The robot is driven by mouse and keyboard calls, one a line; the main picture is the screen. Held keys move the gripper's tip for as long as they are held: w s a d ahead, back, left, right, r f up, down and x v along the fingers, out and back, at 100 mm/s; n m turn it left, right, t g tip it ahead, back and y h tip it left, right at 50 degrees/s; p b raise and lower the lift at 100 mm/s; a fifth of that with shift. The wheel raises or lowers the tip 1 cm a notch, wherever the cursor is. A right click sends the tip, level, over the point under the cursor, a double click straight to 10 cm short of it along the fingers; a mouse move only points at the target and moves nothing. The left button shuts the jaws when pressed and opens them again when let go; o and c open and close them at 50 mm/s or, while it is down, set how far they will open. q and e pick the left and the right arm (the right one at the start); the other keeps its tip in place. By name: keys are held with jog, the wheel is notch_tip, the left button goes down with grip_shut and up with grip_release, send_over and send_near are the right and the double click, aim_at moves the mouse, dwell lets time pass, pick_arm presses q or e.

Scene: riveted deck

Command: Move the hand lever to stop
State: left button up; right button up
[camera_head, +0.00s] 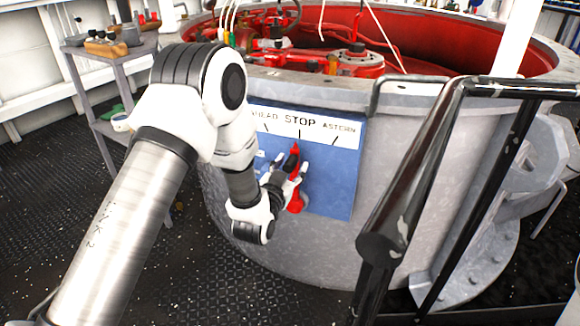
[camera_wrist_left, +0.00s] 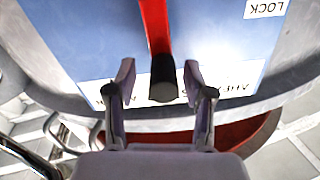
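The hand lever (camera_head: 295,203) is red with a black grip and stands on a blue panel (camera_head: 333,186) on the side of a grey drum. A white strip above it reads STOP in the middle, ASTERN at the right and a partly hidden AHEAD at the left. The lever points up, roughly below STOP. My left gripper (camera_head: 288,170) is at the lever's upper part. In the left wrist view the lever's black grip (camera_wrist_left: 164,79) lies between the two open fingers of my left gripper (camera_wrist_left: 158,82), with a gap on each side. My right gripper is not in view.
A dark pipe railing (camera_head: 412,180) stands in front of the drum at the right. A grey shelf cart (camera_head: 112,70) with small items is at the left. The drum's rim (camera_head: 290,80) encloses red machinery. A LOCK label (camera_wrist_left: 265,8) shows on the panel.

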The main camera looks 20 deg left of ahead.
pick_arm(q)
jog(key=shift+s, duration=0.1)
jog(key=s+d, duration=0.1)
jog(key=s, duration=1)
jog(key=shift+s, duration=0.4)
